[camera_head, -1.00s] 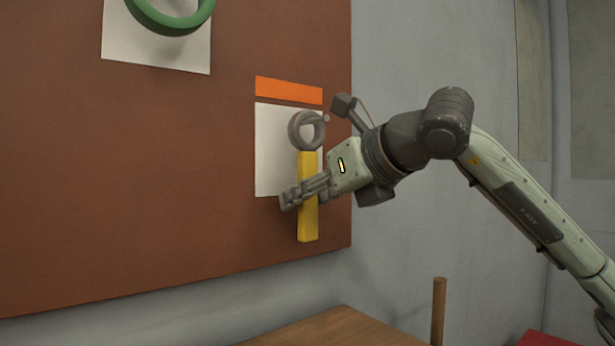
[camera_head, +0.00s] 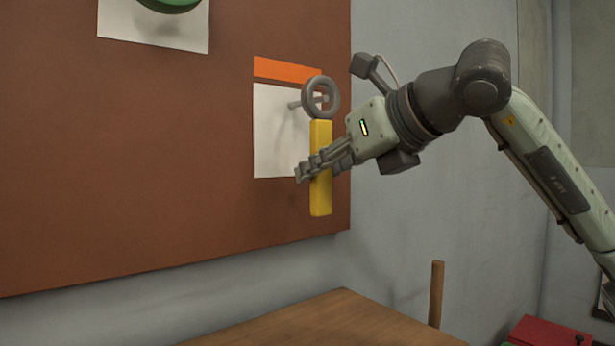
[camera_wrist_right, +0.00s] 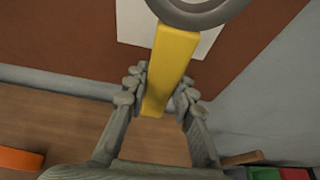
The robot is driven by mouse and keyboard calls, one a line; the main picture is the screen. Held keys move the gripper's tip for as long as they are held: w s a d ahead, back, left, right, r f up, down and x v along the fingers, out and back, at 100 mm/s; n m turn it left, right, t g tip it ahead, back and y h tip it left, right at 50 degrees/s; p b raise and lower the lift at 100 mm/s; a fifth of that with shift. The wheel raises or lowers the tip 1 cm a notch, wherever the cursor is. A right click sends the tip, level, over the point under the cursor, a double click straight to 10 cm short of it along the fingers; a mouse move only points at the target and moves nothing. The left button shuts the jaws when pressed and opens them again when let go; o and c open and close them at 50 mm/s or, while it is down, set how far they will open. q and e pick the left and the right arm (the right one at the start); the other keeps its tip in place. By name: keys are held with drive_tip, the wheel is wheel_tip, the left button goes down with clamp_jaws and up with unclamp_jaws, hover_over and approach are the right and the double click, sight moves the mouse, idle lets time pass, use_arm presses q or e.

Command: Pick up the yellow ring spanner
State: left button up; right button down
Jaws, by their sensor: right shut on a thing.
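The yellow ring spanner (camera_head: 320,140) hangs upright in front of the brown board, with its grey ring (camera_head: 321,97) at the top and its yellow handle below. My right gripper (camera_head: 308,173) is shut on the yellow handle, reaching in from the right. In the right wrist view, the handle (camera_wrist_right: 171,65) stands between the two fingers (camera_wrist_right: 160,92), and the grey ring (camera_wrist_right: 197,12) is cut off at the top edge. A grey peg (camera_head: 294,105) sticks out from the board; the ring appears near its outer end. I cannot tell whether they touch. My left gripper is not in view.
The brown board (camera_head: 160,160) carries a white panel (camera_head: 275,140) under an orange strip (camera_head: 287,70). A green ring (camera_head: 168,5) is at the upper left. Below are a wooden tabletop (camera_head: 320,322), an upright wooden rod (camera_head: 436,293) and a red box (camera_head: 545,333).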

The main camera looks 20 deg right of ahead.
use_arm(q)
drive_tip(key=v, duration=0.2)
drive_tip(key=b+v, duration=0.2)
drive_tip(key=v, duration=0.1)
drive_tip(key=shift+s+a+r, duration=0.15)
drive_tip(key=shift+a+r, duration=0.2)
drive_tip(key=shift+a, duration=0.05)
use_arm(e)
drive_tip(key=s+d, duration=0.5)
drive_tip(key=s, duration=0.8)
drive_tip(key=shift+s, duration=0.4)
